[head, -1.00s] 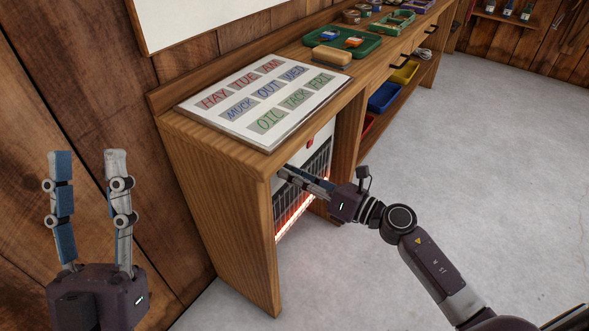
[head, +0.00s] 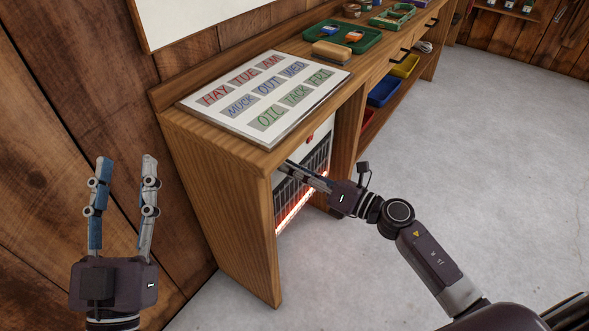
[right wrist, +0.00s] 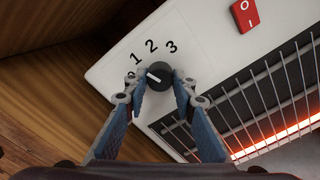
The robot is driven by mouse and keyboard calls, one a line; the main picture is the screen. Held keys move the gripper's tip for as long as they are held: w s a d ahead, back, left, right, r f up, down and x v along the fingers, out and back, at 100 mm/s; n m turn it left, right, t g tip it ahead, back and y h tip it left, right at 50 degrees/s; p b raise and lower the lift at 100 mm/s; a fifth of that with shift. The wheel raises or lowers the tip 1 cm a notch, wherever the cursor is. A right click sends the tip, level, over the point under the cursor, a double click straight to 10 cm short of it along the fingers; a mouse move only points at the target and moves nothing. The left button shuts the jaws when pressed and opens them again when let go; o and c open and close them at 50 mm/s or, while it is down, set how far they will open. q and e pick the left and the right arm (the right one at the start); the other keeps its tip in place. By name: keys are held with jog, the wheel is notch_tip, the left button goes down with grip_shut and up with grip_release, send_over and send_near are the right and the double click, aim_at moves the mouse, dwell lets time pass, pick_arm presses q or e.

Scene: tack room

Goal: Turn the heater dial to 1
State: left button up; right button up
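The heater (head: 287,196) stands in the bay under the near end of the bench, glowing red low down. In the right wrist view its round black dial (right wrist: 161,74) has a white mark pointing left, toward the 0 and 1 side; the exact number is unclear. The numbers 1, 2 and 3 curve above it, and the 0 is partly hidden by a finger. My right gripper (head: 291,170) reaches in at the heater; its fingertips (right wrist: 161,78) stand either side of the dial. Whether they press on it is unclear. My left gripper (head: 126,163) is open and empty, left of the bench.
A red switch (right wrist: 244,15) is on the heater's panel, above its wire grille (right wrist: 265,105). A lettered board (head: 265,97), a brush (head: 331,52) and a green tray (head: 342,38) lie on the bench. The bench's side panel (head: 220,205) stands left of the heater. Grey floor is clear at right.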

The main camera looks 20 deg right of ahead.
jog(key=o, duration=0.4)
jog(key=shift+o, duration=0.2)
jog(key=v, duration=1.2)
jog(key=shift+d, duration=0.1)
